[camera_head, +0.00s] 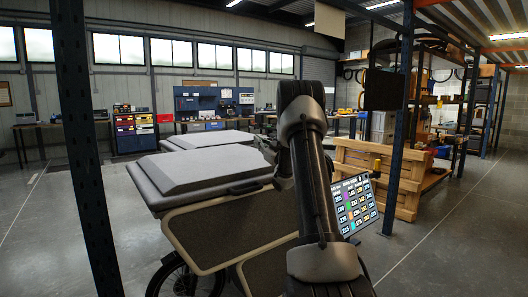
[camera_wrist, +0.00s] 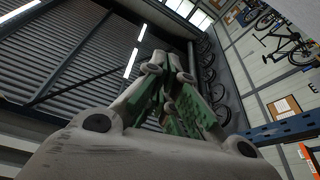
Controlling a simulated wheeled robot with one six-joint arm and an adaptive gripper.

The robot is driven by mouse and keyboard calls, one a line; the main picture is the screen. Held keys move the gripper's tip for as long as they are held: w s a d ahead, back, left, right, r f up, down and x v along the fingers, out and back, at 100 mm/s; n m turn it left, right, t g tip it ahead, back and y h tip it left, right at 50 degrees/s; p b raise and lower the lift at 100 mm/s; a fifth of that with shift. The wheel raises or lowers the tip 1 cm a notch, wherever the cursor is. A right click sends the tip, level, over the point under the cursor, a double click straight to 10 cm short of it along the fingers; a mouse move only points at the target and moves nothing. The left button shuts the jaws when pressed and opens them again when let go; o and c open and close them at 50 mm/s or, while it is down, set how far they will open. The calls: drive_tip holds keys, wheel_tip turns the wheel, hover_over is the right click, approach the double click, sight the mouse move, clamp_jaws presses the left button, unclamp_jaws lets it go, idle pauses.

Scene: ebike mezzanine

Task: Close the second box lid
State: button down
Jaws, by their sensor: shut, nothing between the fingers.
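A cargo-bike box (camera_head: 225,232) with dark panels and tan edging stands front left of centre in the head view. Its pale grey lid (camera_head: 205,168) lies roughly flat on top, with a dark handle at the right end. A second, similar grey lid (camera_head: 208,139) lies roughly flat behind it, its right end partly hidden by my arm. I cannot tell whether either lid is fully seated. My gripper (camera_wrist: 168,62) shows in the wrist view, its green-padded fingers together and empty, pointing up towards the ceiling. It is not distinguishable in the head view and appears to touch no lid.
A dark blue post (camera_head: 83,150) stands close at the left and another (camera_head: 402,120) at the right. A wooden crate (camera_head: 375,180) and shelving stand to the right. A number screen (camera_head: 355,203) is beside my arm. Workbenches line the back wall. Grey floor is open at left and right.

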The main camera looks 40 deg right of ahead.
drive_tip(key=v, duration=1)
drive_tip(key=shift+a, duration=0.4)
